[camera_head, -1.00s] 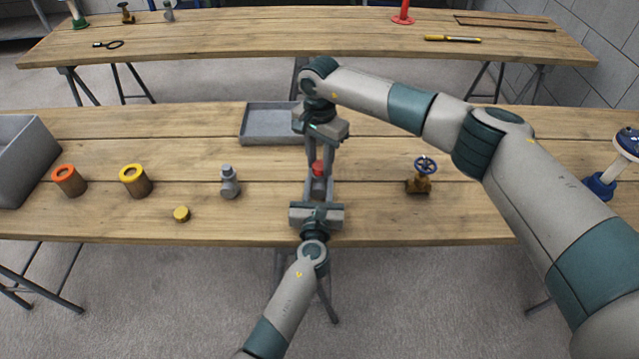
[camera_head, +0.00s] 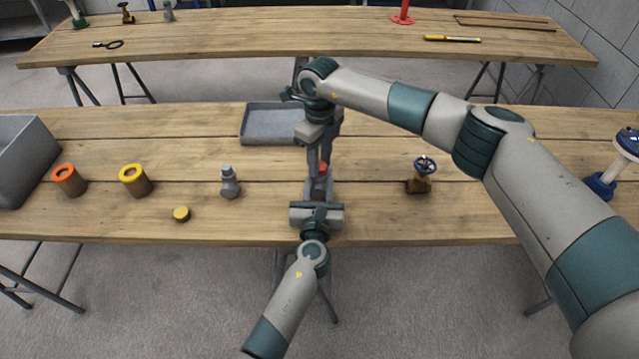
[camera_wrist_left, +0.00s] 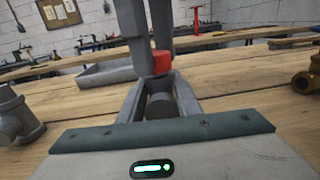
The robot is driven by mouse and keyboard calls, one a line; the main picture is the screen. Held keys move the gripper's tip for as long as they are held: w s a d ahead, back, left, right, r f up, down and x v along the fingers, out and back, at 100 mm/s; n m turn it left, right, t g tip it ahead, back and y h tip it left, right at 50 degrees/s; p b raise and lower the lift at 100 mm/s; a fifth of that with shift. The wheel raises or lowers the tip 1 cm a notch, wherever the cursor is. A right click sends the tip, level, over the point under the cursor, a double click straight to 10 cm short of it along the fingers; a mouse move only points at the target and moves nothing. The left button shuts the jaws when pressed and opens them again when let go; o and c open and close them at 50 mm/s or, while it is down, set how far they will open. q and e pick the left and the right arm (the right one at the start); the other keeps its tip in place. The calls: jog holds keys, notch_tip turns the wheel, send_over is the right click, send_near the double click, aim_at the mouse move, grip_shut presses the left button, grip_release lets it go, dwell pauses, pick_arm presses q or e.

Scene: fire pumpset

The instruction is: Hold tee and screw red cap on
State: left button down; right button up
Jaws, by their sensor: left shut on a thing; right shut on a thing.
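My left gripper (camera_head: 318,190) reaches in from the front edge of the near table and is shut on a grey tee (camera_wrist_left: 160,104), held between its two fingers. The red cap (camera_wrist_left: 161,62) sits on top of the tee; a bit of it also shows in the head view (camera_head: 323,168). My right gripper (camera_head: 318,158) points down from above, shut on the red cap. In the left wrist view its grey fingers (camera_wrist_left: 146,40) come down at the cap. The thread between cap and tee is hidden.
A grey tray (camera_head: 270,125) lies just behind the grippers. Another grey fitting (camera_head: 229,183) and a yellow cap (camera_head: 181,214) stand to the left, a brass valve with a blue wheel (camera_head: 420,178) to the right. Table between them is clear.

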jog(key=m, duration=0.7)
jog(key=shift+m, duration=0.3)
jog(key=m, duration=1)
jog(key=shift+m, duration=0.3)
jog(key=m, duration=1)
jog(key=shift+w, duration=0.1)
jog(key=o, duration=1.2)
